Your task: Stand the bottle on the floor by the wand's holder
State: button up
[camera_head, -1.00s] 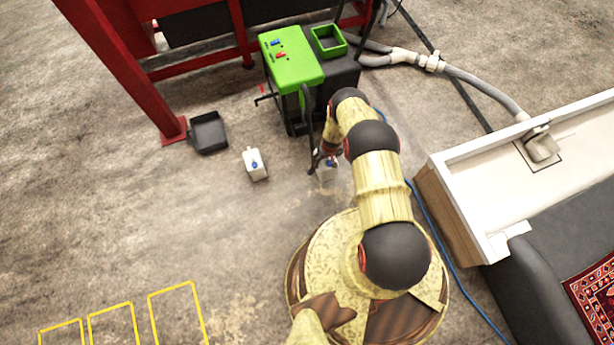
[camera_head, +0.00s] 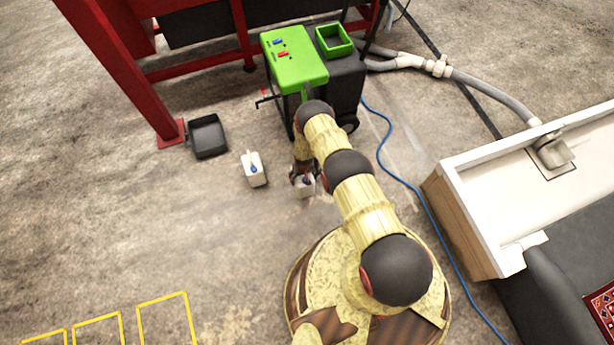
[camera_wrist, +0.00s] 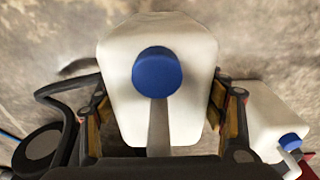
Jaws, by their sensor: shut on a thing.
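My gripper (camera_head: 303,175) is shut on a white bottle with a blue cap (camera_wrist: 190,50), which fills the middle of the wrist view. In the head view the held bottle (camera_head: 307,187) is mostly hidden by my gripper and looks upright, low over the floor; I cannot tell whether it touches. A second white bottle with a blue cap (camera_head: 254,170) stands on the floor to the left, apart from the held one. It also shows at the right of the wrist view (camera_wrist: 272,115). I cannot clearly make out the wand's holder; my arm covers part of the green-topped machine (camera_head: 294,60).
A black tray (camera_head: 207,136) lies on the floor by the red frame's foot (camera_head: 171,133). A blue hose (camera_head: 405,185) runs along the floor right of my arm, beside a white-topped raised edge (camera_head: 485,160). Yellow floor outlines (camera_head: 165,300) lie at lower left. Floor left of the second bottle is clear.

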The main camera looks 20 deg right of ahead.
jog(key=shift+w+a+f+b, duration=0.2)
jog(key=shift+f+b, duration=0.25)
jog(key=shift+f, duration=0.5)
jog(key=shift+w+a+f+b, duration=0.15)
jog(key=shift+f+b, duration=0.25)
jog(key=shift+f, duration=0.55)
jog(key=shift+s+f, duration=0.1)
jog(key=o, duration=2.1)
jog(key=shift+s, duration=0.1)
